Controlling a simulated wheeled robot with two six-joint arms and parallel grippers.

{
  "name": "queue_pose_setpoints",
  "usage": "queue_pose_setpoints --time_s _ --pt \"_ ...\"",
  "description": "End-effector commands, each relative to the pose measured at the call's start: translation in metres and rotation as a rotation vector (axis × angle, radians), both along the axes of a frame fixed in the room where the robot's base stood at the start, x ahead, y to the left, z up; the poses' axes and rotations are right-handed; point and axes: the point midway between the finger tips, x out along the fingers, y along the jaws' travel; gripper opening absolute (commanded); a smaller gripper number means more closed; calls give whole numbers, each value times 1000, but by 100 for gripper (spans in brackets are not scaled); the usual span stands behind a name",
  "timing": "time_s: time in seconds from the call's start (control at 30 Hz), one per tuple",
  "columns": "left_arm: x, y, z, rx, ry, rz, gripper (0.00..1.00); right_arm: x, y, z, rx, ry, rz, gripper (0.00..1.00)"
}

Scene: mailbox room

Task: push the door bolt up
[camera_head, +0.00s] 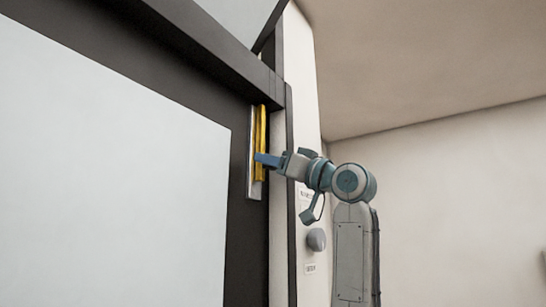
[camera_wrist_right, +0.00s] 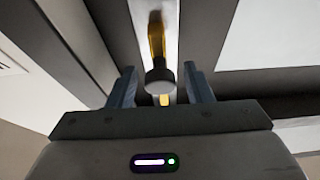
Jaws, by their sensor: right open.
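The door bolt (camera_head: 261,130) is a yellow bar on a silver plate (camera_head: 251,180), mounted upright on the dark door frame in the head view. In the right wrist view the yellow bolt (camera_wrist_right: 157,40) runs down to a dark round knob (camera_wrist_right: 160,81). My right gripper (camera_head: 260,159) is at the lower part of the bolt in the head view, and hides a little of it. In the wrist view my right gripper (camera_wrist_right: 162,86) is open, with the knob between its two blue fingers and a gap on each side. My left gripper is in neither view.
A large pale panel (camera_head: 110,170) fills the door at left. A dark beam (camera_head: 215,40) crosses above the bolt. A grey round knob (camera_head: 316,239) and small labels are on the white post to the right. The wall at far right is bare.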

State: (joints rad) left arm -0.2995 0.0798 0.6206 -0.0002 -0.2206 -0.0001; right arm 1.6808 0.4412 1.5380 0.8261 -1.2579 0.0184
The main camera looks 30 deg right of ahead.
Motion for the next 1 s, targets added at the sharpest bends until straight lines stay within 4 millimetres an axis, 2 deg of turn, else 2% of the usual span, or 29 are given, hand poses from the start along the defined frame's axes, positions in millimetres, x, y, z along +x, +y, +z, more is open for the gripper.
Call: queue_pose_setpoints --time_s 0.23,0.47,0.67,1.0 --pt "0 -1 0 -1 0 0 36 1 0 0 0 0 0 44" --pt "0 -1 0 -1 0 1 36 0 0 0 1 0 0 0" --pt "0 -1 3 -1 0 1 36 0 0 4 1 0 0 0" --pt "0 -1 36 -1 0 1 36 0 0 50 1 -1 0 0"
